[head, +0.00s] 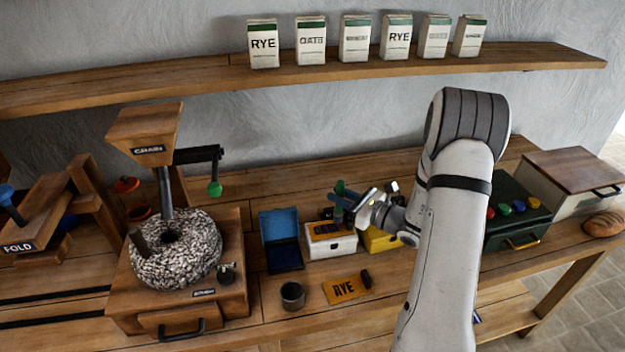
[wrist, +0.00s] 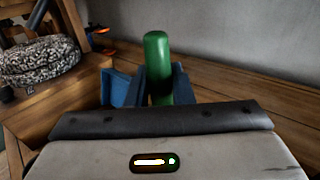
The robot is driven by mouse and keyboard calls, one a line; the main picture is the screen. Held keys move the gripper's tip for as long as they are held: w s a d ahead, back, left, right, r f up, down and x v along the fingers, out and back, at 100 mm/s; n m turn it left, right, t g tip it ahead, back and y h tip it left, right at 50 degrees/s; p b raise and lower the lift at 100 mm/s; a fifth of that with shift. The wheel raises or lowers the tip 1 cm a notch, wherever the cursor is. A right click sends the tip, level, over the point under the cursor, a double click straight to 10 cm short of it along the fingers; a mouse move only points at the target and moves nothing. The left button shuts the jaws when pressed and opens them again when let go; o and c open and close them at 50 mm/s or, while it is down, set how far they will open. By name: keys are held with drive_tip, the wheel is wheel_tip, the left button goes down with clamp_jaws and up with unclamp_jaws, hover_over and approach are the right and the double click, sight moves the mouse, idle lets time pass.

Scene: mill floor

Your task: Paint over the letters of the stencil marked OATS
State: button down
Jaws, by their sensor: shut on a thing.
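My gripper (head: 350,205) is shut on a green rounded handle (wrist: 157,55), held upright between its blue fingers in the wrist view. In the head view it is above the bench, near a white box (head: 331,246). What lies at the handle's lower end is hidden. An orange plate marked RYE (head: 345,289) lies flat on the bench front, with a small dark piece at its right end. Another orange plate with dark marks (head: 327,231) is on the white box; I cannot read it. I see no stencil that clearly reads OATS.
A blue open box (head: 281,251) and a grey cup (head: 292,295) stand left of the white box. A yellow box (head: 381,239) is partly behind my arm. A stone mill (head: 177,250) stands left. Labelled bags, one reading OATS (head: 311,42), line the shelf (head: 200,87).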

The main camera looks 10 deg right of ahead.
sight(341, 181)
drive_tip(key=shift+r+p, duration=1.4)
drive_tip(key=shift+r, duration=1.35)
drive_tip(key=shift+a, duration=0.1)
